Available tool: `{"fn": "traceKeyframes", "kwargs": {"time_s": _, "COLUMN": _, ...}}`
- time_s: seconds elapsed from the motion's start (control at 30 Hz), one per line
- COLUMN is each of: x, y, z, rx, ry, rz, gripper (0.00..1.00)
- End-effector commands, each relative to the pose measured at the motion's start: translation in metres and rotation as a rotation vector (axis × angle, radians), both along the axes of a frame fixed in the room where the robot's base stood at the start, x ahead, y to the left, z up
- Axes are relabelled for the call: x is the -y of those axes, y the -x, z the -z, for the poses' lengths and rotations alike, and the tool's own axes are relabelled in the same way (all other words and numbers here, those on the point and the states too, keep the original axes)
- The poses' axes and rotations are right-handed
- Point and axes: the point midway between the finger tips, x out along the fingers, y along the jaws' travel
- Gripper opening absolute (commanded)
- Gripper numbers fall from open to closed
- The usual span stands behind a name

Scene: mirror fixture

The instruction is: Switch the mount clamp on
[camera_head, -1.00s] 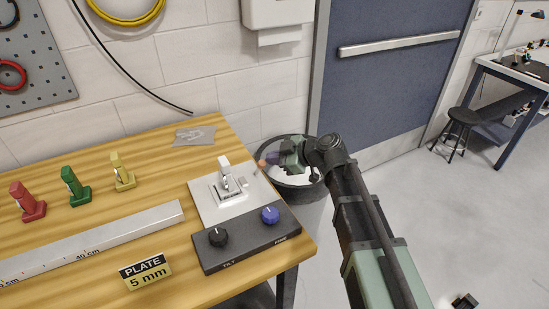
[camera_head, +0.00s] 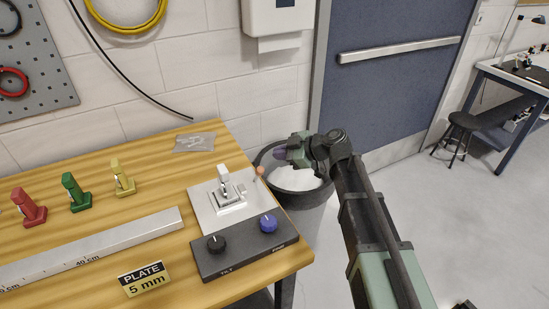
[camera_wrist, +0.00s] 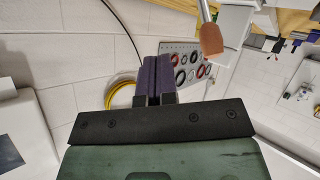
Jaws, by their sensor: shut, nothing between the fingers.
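The mount (camera_head: 228,197), a pale metal block with an upright white piece, stands on a light plate at the bench's right end. A thin lever with an orange-brown tip (camera_head: 259,171) rises at the plate's back right corner. The lever tip also shows in the wrist view (camera_wrist: 211,39), to the right of my fingers. My gripper (camera_head: 281,153) is shut and empty, up and right of the lever tip, over the bin, with a gap between them. In the wrist view my purple fingers (camera_wrist: 158,78) are pressed together.
A dark control box with a black knob (camera_head: 216,244) and a blue knob (camera_head: 268,223) sits before the plate. Red (camera_head: 30,208), green (camera_head: 76,193) and yellow (camera_head: 122,179) blocks and a ruler bar (camera_head: 100,243) lie left. A bin (camera_head: 305,205) stands beside the bench.

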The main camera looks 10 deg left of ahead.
Motion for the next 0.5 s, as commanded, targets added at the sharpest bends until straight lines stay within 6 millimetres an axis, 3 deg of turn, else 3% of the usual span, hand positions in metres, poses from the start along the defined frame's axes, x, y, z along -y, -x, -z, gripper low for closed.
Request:
{"fn": "traceKeyframes", "kwargs": {"time_s": 0.03, "x": 0.017, "y": 0.006, "z": -0.015, "rx": 0.0, "ry": 0.001, "rz": 0.004, "gripper": 0.0}}
{"fn": "traceKeyframes", "kwargs": {"time_s": 0.23, "x": 0.064, "y": 0.014, "z": -0.037, "rx": -0.001, "ry": 0.0, "rz": 0.005, "gripper": 0.0}}
{"fn": "traceKeyframes", "kwargs": {"time_s": 0.5, "x": 0.085, "y": 0.017, "z": -0.043, "rx": 0.0, "ry": -0.001, "rz": 0.002, "gripper": 0.0}}
